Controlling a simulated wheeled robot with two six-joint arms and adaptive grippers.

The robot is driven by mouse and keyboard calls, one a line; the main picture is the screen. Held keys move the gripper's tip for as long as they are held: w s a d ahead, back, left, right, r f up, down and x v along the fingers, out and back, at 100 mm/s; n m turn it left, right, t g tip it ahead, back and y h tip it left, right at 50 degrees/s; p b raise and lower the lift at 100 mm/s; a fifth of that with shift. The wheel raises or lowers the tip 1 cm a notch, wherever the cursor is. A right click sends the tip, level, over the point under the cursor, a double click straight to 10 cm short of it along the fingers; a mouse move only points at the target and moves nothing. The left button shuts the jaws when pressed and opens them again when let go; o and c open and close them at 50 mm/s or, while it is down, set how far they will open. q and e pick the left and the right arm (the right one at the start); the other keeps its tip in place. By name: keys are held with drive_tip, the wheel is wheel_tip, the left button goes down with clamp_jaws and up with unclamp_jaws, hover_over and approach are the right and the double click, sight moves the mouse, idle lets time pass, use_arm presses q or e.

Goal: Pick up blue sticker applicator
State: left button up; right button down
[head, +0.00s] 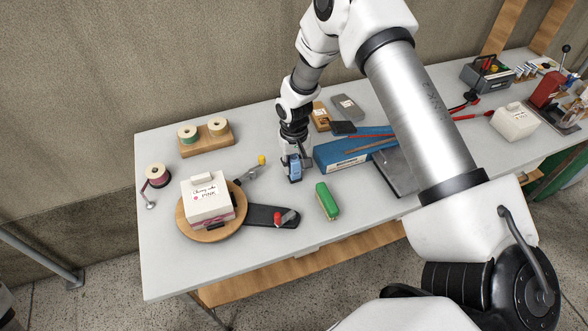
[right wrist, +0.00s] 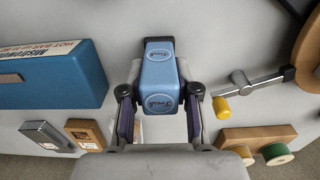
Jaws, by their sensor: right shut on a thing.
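The blue sticker applicator (head: 295,171) is at the middle of the white table in the head view, upright below my right wrist. In the right wrist view the applicator (right wrist: 160,77) shows a light blue body with "Fresh" labels. My right gripper (head: 292,162) has its fingers on both sides of it and is shut on it; the fingers also show in the right wrist view (right wrist: 160,112). I cannot tell whether its base touches the table. My left gripper is not in view.
A cake box (head: 207,199) stands on a round wooden board to the left.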

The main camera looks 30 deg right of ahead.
drive_tip(key=shift+r, duration=0.3)
wheel_tip(320, 180, up, 9)
drive_tip(key=shift+r+b, duration=0.15)
drive_tip(key=shift+b, duration=0.85)
